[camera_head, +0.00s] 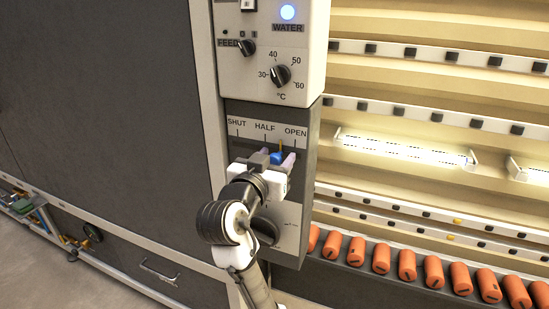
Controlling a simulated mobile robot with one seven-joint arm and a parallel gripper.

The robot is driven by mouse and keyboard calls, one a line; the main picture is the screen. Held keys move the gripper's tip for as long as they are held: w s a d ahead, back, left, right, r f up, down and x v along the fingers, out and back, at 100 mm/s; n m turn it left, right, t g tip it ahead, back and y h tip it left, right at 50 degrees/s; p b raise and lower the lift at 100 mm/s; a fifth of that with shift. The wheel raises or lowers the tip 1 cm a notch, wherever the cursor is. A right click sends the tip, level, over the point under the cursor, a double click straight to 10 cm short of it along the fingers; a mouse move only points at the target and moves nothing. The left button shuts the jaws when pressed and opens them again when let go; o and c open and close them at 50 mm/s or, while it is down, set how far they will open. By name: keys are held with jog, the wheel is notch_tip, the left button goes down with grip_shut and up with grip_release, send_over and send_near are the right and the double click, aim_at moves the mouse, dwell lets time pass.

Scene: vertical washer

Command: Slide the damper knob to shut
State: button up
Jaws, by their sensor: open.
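The damper panel (247,120) is a grey box with a scale marked SHUT at the left, HALF in the middle and OPEN at the right. A blue knob (276,158) shows below the scale, between the HALF and OPEN marks. A small yellow pointer (281,146) stands just above it. My gripper (277,158) is open at the panel, with one finger on each side of the blue knob. I cannot tell whether the fingers touch it. My gripper and wrist hide the slot's lower side and part of the panel below.
Above is a white control panel (312,50) with a temperature dial (280,75), a feed knob (246,47) and a lit water button (287,12). A dark dial (265,230) sits below, close to my wrist. Orange rollers (407,265) line the lower right.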

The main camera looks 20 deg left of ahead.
aim_at(237, 142)
grip_shut()
jog(key=a, duration=1.1)
jog(key=shift+w+r, duration=0.1)
jog(key=shift+w, duration=0.05)
grip_release()
jog(key=shift+a, duration=0.15)
